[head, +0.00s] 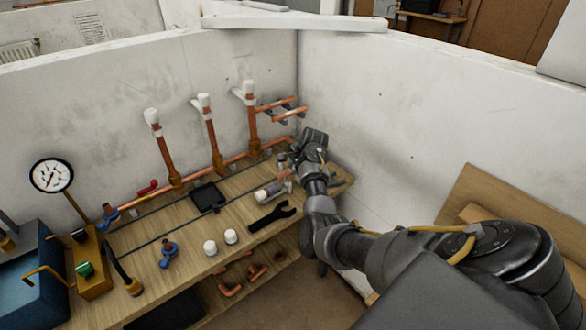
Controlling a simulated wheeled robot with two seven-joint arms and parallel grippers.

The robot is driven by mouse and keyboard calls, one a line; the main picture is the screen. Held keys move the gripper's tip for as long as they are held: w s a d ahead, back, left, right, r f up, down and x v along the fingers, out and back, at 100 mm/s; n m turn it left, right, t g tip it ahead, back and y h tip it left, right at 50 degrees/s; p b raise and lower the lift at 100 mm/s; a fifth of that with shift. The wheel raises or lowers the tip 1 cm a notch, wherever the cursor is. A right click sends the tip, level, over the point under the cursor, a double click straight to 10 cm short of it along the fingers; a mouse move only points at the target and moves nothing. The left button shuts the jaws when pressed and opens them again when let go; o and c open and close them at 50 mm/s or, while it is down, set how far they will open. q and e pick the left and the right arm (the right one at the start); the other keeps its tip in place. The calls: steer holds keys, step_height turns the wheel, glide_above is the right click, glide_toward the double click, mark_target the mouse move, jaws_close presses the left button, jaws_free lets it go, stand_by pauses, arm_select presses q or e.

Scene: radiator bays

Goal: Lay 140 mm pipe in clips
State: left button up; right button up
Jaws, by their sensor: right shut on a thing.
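My right gripper (294,157) is over the back right end of the bench, near the corner of the white walls. It is shut on a piece of pipe, but the hand and fingers mostly hide the grip. Two short copper pipes (290,115) lie one above the other at the back wall, just left of the corner. Small grey clips (269,116) show beside them, partly covered. I cannot tell whether either pipe is seated in clips. My left gripper is not in view.
The wooden bench (225,205) carries a dark open wrench (271,216), two white caps (230,236), a blue valve (168,254) and a black tray (207,196). Upright copper pipes (211,135) rise behind. A gauge (51,176) and blue box (38,270) stand left. Copper fittings (258,271) lie below.

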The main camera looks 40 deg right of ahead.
steer(key=shift+f, duration=0.15)
steer(key=shift+f, duration=0.5)
steer(key=shift+f+b, duration=0.3)
steer(key=shift+b, duration=0.05)
steer(key=shift+f+b, duration=0.55)
steer(key=shift+f, duration=0.5)
steer(key=o, duration=0.9)
